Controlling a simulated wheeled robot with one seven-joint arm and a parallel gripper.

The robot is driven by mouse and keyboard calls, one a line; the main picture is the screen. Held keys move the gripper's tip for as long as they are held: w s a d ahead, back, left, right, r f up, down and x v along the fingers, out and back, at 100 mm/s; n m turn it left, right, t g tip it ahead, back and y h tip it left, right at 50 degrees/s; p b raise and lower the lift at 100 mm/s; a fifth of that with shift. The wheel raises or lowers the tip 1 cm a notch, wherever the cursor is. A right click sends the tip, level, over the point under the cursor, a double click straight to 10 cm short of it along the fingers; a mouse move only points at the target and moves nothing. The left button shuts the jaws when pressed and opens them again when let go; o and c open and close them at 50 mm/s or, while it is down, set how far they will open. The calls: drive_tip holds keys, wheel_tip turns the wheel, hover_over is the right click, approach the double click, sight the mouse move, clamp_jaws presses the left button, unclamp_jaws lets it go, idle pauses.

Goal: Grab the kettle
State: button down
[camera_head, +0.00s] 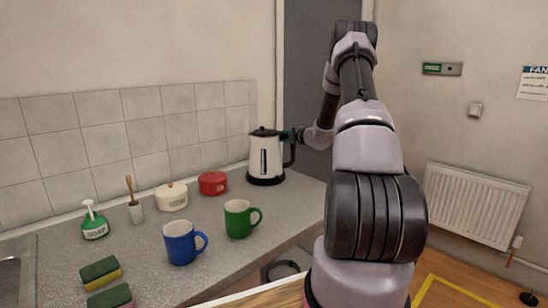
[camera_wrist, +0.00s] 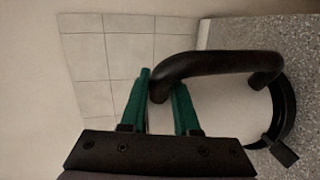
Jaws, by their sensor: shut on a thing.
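The kettle (camera_head: 264,158) is white with a black lid, a black base and a black handle on its right side. It is upright at the far right end of the counter; I cannot tell whether its base is apart from the surface.
The grey counter (camera_head: 140,250) also holds a red pot (camera_head: 213,184), a cream pot (camera_head: 172,197), a green mug (camera_head: 239,219), a blue mug (camera_head: 181,243), a soap bottle (camera_head: 95,224), a brush holder (camera_head: 136,212) and sponges (camera_head: 101,273). A tiled wall (camera_head: 100,135) stands behind.

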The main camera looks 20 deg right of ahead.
drive_tip(key=shift+r, duration=0.25)
